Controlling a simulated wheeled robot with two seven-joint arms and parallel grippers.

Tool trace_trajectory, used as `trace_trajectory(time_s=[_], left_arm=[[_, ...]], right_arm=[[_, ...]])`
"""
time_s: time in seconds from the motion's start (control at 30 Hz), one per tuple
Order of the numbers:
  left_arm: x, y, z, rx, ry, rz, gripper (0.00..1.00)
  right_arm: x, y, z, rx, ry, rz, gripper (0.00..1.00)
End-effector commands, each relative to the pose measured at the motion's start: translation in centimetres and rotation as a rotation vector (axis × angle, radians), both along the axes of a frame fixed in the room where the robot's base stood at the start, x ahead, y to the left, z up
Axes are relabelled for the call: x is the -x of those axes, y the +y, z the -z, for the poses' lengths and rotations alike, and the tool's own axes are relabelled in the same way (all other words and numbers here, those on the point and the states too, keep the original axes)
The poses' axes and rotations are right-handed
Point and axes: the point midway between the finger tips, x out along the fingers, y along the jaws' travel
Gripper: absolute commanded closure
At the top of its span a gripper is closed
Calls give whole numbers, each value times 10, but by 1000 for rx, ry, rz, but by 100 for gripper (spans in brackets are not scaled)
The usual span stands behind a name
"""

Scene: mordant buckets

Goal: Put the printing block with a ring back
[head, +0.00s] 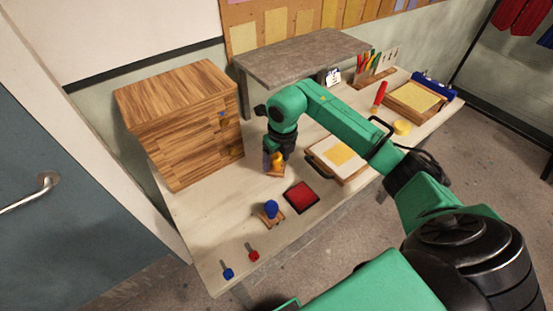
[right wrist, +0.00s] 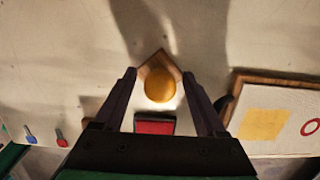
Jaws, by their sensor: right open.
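A printing block with a yellow knob (head: 277,160) and a square wooden base stands on the table in front of the wooden cabinet. In the right wrist view its round yellow knob (right wrist: 160,85) lies between my fingers, with the base turned like a diamond. My right gripper (right wrist: 159,74) is open around the knob from above, with gaps at both sides. Another printing block with a blue knob (head: 271,209) stands nearer the front edge. The stamping faces are hidden, so I cannot tell which block has the ring. A red ring print (right wrist: 311,127) shows on the paper. My left gripper is not in view.
The wooden cabinet (head: 185,130) has blue and yellow marks on its front. A red ink pad (head: 301,197) lies by the blue-knobbed block. A board with paper (head: 325,155) is to the right. Small red (head: 253,255) and blue (head: 228,272) items lie at the front left.

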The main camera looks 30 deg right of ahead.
Motion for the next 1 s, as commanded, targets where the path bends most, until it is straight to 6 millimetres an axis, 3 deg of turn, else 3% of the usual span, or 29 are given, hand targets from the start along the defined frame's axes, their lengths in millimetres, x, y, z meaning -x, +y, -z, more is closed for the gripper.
trace_trajectory(time_s=[0.17,0.27,0.5,0.63,1.0], left_arm=[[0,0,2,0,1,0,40],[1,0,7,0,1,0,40],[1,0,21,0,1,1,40],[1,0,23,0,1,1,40],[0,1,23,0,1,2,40]], right_arm=[[0,0,-10,0,-2,0,27],[3,-1,-26,0,-5,-1,27],[12,-2,-88,1,-7,0,27],[16,-3,-112,0,-3,1,27],[19,-3,-121,0,1,0,27]])
